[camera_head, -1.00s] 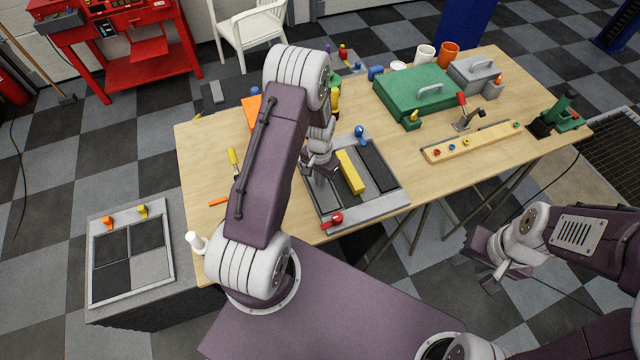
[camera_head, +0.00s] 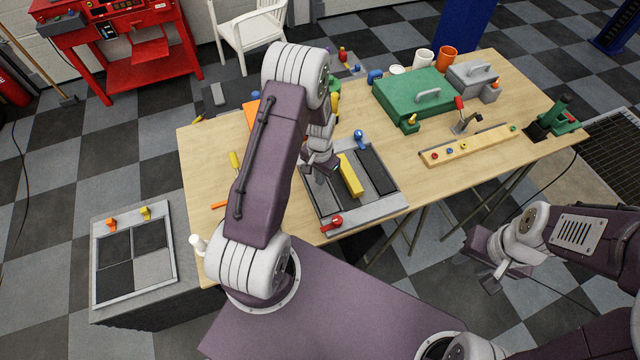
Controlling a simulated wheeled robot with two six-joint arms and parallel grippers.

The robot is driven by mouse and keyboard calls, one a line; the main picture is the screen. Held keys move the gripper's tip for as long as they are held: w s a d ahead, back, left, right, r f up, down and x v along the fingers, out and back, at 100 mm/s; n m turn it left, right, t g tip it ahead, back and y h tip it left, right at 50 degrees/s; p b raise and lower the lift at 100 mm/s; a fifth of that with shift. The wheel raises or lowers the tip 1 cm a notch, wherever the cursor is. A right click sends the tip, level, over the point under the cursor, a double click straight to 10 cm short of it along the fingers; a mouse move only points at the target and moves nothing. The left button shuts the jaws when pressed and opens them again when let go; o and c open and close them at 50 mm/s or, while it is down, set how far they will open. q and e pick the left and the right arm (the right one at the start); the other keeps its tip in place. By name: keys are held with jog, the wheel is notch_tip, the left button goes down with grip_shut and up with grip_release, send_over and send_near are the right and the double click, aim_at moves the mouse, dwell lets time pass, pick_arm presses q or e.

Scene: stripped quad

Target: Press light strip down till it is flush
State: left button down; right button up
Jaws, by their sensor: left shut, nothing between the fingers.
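A grey tray (camera_head: 392,206) on the wooden table holds lengthwise strips. A dark strip (camera_head: 376,171) lies at its right, and a yellow bar (camera_head: 350,176) lies along its middle. A lighter grey strip (camera_head: 337,203) shows left of the bar; whether it sits flush is too small to tell. My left gripper (camera_head: 316,178) is shut and empty, pointing down over the tray's left part. My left arm hides the tray's far left and whatever is under the fingertips, so contact cannot be told. My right gripper (camera_head: 496,279) hangs off the table's front side, away from the tray.
A red clamp (camera_head: 331,223) sits on the tray's near edge and a blue knob (camera_head: 360,138) at its far edge. A green case (camera_head: 415,95), a wooden bar with coloured knobs (camera_head: 468,147) and a green tool (camera_head: 555,117) stand to the right.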

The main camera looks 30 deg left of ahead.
pick_arm(q)
notch_tip(320, 180, up, 5)
jog(key=p, duration=0.3)
jog(key=shift+f, duration=0.15)
jog(key=d+r+m+t+b, duration=0.1)
jog(key=d+r+t+b, duration=0.35)
jog(key=b, duration=0.75)
jog(key=s+d+f+n+g, duration=0.1)
jog(key=s, duration=0.5)
jog(key=s+d+f+n+g+b, duration=0.1)
jog(key=s+d+n+g, duration=0.1)
jog(key=s, duration=0.4)
jog(key=shift+s+f+b, duration=0.25)
jog(key=shift+b, duration=0.05)
